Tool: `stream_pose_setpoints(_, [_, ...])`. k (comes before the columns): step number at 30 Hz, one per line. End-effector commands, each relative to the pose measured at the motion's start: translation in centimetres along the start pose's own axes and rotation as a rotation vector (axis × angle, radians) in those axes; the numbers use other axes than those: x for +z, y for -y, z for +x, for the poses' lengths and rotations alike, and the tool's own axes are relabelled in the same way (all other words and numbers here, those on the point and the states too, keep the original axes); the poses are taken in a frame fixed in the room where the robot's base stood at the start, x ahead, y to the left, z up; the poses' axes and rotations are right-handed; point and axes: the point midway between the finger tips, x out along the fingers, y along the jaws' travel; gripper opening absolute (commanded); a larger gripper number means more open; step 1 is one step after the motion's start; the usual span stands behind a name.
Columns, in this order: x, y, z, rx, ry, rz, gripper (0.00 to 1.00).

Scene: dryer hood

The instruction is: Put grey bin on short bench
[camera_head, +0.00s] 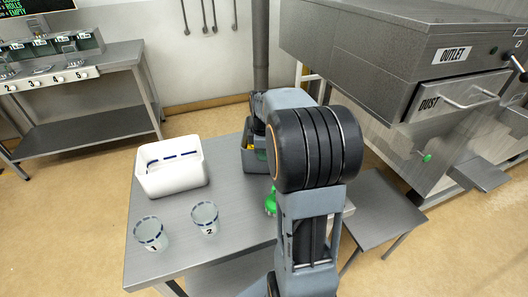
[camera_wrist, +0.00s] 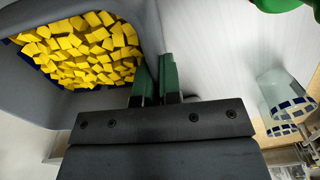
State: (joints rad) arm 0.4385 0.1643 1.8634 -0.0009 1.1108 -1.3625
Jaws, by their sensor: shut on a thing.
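The grey bin (camera_head: 257,164) is at the far right of the metal table, largely hidden behind my arm in the head view. In the wrist view the grey bin (camera_wrist: 84,98) fills the left side and holds many yellow pieces. My gripper (camera_wrist: 157,72) is shut on the bin's near rim, a green finger on each side of the wall. Whether the bin touches the table cannot be told. A low grey bench (camera_head: 372,203), likely the short bench, stands right of the table, its top lower and bare where visible.
The metal table (camera_head: 180,235) also holds a white bin (camera_head: 170,168), cup 1 (camera_head: 150,234), cup 2 (camera_head: 205,218) and a green object (camera_head: 270,203) beside my arm. A large grey machine (camera_head: 400,60) stands behind the low bench.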

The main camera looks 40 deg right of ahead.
Motion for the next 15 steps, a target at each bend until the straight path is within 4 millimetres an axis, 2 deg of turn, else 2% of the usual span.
stream_pose_setpoints(5, [-0.02, -0.11, 0.15, 0.007, -0.001, 0.0, 0.0])
stream_pose_setpoints(6, [0.0, 0.0, 0.3, 0.0, 0.0, 0.0, 0.08])
stream_pose_setpoints(12, [0.0, 0.01, 0.27, 0.0, 0.0, 0.0, 0.27])
stream_pose_setpoints(15, [0.0, 0.0, 0.27, 0.0, 0.0, 0.0, 0.31])
